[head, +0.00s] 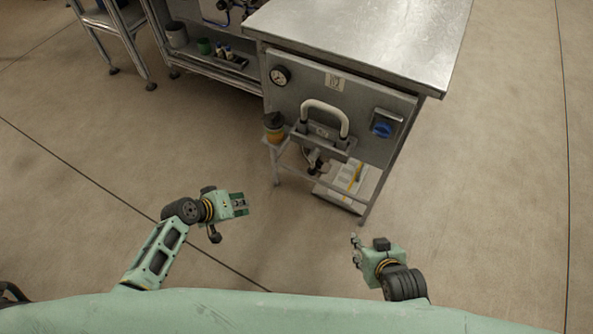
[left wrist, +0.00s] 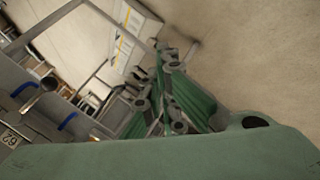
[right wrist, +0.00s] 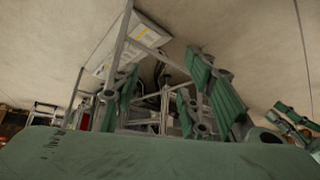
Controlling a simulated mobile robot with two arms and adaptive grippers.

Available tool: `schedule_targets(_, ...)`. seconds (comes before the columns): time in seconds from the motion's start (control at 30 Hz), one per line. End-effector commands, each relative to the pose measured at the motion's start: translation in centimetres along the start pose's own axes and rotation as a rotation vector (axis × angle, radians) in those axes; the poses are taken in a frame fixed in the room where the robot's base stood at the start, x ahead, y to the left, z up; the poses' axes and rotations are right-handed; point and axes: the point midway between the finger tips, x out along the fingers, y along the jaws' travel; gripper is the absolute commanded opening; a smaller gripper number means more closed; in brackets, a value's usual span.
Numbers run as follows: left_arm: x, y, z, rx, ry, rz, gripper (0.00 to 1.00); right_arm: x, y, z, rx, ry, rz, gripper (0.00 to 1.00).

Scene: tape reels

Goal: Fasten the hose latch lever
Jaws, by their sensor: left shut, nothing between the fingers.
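The hose latch lever appears to be the pale U-shaped handle (head: 327,108) on the front of the grey cabinet panel (head: 290,97). It stands up from a grey bracket (head: 322,141), with a dark fitting (head: 316,164) below. Whether it is latched cannot be told. My left gripper (head: 246,204) is shut and empty, over the floor in front and to the left of the panel. Its fingers also show in the left wrist view (left wrist: 163,98). My right gripper (head: 354,250) is open and empty, lower right of the handle. Its separated fingers show in the right wrist view (right wrist: 160,95). Neither touches the lever.
A pressure gauge (head: 280,75) and a blue knob (head: 382,129) sit on the panel. An amber jar with a dark top (head: 274,125) stands on a small ledge left of the bracket. A pale box (head: 340,190) is under the cabinet. The floor in front is clear.

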Motion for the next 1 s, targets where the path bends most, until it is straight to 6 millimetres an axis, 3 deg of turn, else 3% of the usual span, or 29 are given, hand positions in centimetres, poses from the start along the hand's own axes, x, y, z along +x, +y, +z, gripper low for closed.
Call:
schedule_targets(0.03, 1.3, 0.6, -1.1, -0.001, 0.016, 0.049, 0.00, 0.8, 0.0, -0.4, 0.000, 0.034, 0.000, 0.40)
schedule_targets(0.17, 1.4, 4.1, -3.8, -0.006, 0.033, 0.180, 0.00, -0.2, 0.0, -3.0, 0.001, 0.111, 0.001, 0.40)
schedule_targets(0.33, 0.3, 8.8, -6.2, 0.014, 0.037, 0.352, 0.00, -2.3, 0.0, -5.7, 0.002, 0.205, 0.003, 0.40)
schedule_targets(0.5, -1.4, 12.4, -7.0, 0.046, 0.025, 0.482, 0.00, -4.6, 0.0, -7.4, 0.002, 0.276, 0.003, 0.40)
schedule_targets(0.7, -2.8, 14.5, -7.2, 0.069, 0.013, 0.553, 0.00, -6.3, 0.0, -8.3, 0.002, 0.314, 0.004, 0.40)
schedule_targets(1.0, -3.2, 14.8, -7.3, 0.071, 0.011, 0.562, 0.00, -6.7, 0.0, -8.6, 0.002, 0.318, 0.004, 0.40)
